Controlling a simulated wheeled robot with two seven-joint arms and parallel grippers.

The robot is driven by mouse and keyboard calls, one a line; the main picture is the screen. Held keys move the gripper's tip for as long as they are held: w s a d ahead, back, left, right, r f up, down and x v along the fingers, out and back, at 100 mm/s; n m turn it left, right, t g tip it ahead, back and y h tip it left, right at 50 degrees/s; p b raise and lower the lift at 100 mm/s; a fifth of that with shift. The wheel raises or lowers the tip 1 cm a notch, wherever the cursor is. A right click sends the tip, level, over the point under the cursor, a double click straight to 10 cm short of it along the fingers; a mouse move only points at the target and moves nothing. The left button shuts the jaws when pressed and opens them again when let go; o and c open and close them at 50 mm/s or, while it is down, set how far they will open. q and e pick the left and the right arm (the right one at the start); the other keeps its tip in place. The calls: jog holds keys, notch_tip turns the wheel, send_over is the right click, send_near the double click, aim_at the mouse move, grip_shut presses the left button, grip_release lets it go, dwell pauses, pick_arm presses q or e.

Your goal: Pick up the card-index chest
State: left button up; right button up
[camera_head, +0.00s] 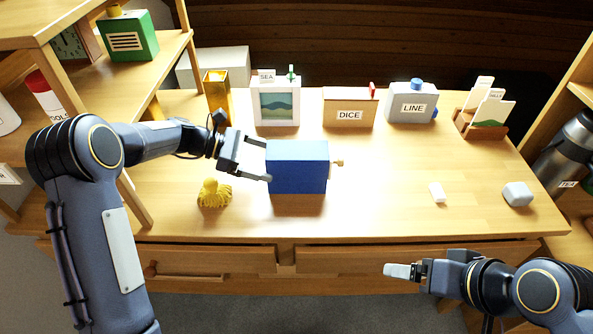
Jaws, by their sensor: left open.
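A blue box (298,168) with a small tan knob on its right side stands near the middle of the desk. It appears to be the card-index chest, though no label shows on it. My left gripper (262,161) is open at the box's left end. One finger is by its upper left edge and the other by its lower left side. I cannot tell whether they touch it. My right gripper (398,271) is low at the right, in front of the desk edge and away from the box. Its fingers show edge-on, so its opening is unclear.
A yellow tasselled thing (214,194) lies close left of the box. Behind stand the SEA frame (275,106), DICE box (349,111), LINE box (411,104) and a card holder (481,124). A white block (437,192) and a grey one (517,194) lie right. The desk between is clear.

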aim_at(269, 151)
pick_arm(q)
jog(key=x, duration=0.5)
jog(key=shift+r, duration=0.1)
jog(key=c, duration=1.2)
jog(key=shift+r, duration=0.6)
jog(key=r, duration=0.2)
jog(key=shift+s+r, duration=0.25)
jog(key=shift+r, duration=0.15)
jog(key=s+r, duration=0.3)
jog(key=s, duration=0.1)
jog(key=s+r, duration=0.3)
jog(key=s, duration=0.2)
jog(key=s+d+r, duration=0.1)
jog(key=s+r, duration=0.2)
jog(key=s, duration=0.1)
jog(key=shift+s+p, duration=0.25)
jog(key=shift+p, duration=0.05)
